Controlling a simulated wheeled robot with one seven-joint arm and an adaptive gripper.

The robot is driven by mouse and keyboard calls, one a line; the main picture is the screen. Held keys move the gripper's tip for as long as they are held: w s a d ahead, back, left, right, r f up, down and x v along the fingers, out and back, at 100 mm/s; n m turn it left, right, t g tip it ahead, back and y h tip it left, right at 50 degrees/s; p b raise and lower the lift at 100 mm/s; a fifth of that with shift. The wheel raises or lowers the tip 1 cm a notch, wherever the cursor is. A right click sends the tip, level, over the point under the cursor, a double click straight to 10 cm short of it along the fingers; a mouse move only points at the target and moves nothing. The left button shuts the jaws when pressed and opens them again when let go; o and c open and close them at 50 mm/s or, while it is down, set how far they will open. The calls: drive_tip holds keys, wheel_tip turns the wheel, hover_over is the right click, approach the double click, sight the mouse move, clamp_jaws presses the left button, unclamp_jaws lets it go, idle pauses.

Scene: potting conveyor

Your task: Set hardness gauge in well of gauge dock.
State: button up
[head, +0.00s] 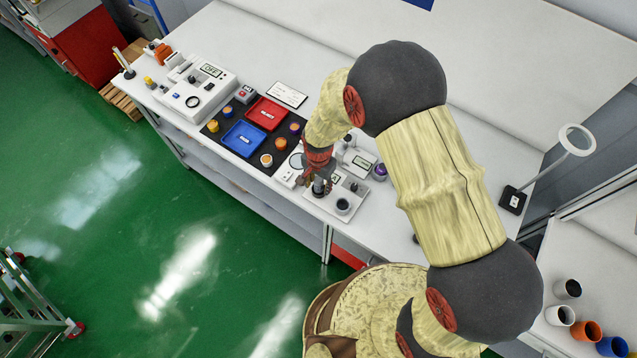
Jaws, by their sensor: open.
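My gripper (317,184) points down over the front edge of the white bench, right of the black mat, with its jaws open. A small dark upright piece (319,189), possibly the hardness gauge, stands at the fingertips. I cannot tell whether the fingers touch it. A low white plate (326,205), which may be the gauge dock, lies under and right of the gripper. A dark round cup or well (343,206) sits on its right part. My wrist and fingers hide part of this area.
A white instrument with a display (361,162) and a purple-topped jar (379,172) stand close behind. Left are red (267,114) and blue (243,139) trays among small pots, and a scale-like device (198,88). A ring lamp (577,140) stands right. The rear bench is mostly clear.

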wheel_tip(320, 180, up, 12)
drive_tip(key=shift+r, duration=0.25)
drive_tip(key=s+d+r+n+t, duration=0.1)
drive_tip(key=d+r, duration=0.4)
drive_tip(key=r, duration=0.4)
drive_tip(key=d+r+n+t, duration=0.1)
drive_tip(key=d+r, duration=0.4)
drive_tip(key=r, duration=0.4)
drive_tip(key=s+d+r+n+t, duration=0.3)
drive_tip(key=s+d+r+n, duration=0.1)
drive_tip(key=s+d+r, duration=0.7)
drive_tip(key=s+r, duration=0.1)
drive_tip(key=s, duration=0.2)
drive_tip(key=shift+s+d+r+t, duration=0.2)
drive_tip(key=shift+d+t, duration=0.1)
drive_tip(key=shift+d, duration=0.1)
